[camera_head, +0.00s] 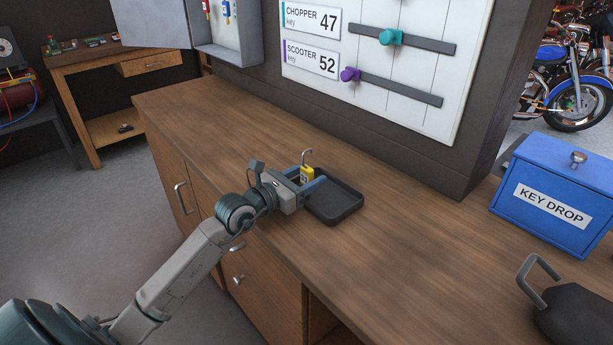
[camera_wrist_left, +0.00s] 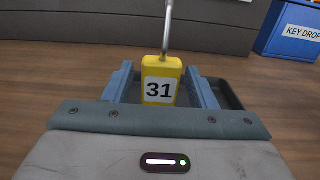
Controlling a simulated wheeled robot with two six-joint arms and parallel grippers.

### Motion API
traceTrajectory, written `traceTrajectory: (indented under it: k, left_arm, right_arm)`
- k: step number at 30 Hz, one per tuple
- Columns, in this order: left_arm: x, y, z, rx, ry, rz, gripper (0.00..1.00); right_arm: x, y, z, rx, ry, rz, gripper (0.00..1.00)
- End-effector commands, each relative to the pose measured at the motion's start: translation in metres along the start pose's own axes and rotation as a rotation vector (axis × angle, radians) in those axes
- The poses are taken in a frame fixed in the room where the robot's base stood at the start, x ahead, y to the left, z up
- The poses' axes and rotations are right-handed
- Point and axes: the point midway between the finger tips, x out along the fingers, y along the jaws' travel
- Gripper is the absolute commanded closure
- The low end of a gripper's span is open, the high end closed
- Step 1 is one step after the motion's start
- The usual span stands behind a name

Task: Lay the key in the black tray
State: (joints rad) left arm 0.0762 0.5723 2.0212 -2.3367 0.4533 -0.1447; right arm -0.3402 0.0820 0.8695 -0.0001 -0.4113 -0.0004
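The key carries a yellow tag marked 31 (camera_wrist_left: 161,82), with a grey metal shank rising from its top. The yellow tag also shows in the head view (camera_head: 307,174), upright at the left end of the black tray (camera_head: 345,208). My left gripper (camera_head: 312,175) reaches over the tray's near left edge with its blue fingers on either side of the tag. In the left wrist view, gaps show between the fingers (camera_wrist_left: 163,88) and the tag, so the gripper looks open. I cannot tell whether the tag's bottom touches the tray floor. My right gripper is not in view.
The tray lies on a wooden counter (camera_head: 420,235). A blue KEY DROP box (camera_head: 555,195) stands at the right, and a dark object with a metal handle (camera_head: 580,318) lies at the front right. A white key board (camera_head: 370,60) hangs behind.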

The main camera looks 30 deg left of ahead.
Motion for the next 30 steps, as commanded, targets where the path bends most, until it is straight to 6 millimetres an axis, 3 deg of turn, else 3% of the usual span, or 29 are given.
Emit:
traceTrajectory:
  k: [11,19,24,30]
  left_arm:
    - [0.0,0.0,0.004,0.001,-0.001,0.0,0.46]
    - [-0.035,0.0,0.003,0.006,0.006,-0.001,0.46]
    - [-0.061,0.0,0.005,0.006,0.007,-0.002,0.46]
    - [-0.084,0.001,0.009,0.001,0.006,0.004,0.46]
  right_arm:
    - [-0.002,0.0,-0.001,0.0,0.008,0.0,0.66]
    - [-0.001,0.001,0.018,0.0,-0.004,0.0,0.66]
    - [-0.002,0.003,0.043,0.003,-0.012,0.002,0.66]
    - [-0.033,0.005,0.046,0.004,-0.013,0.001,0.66]
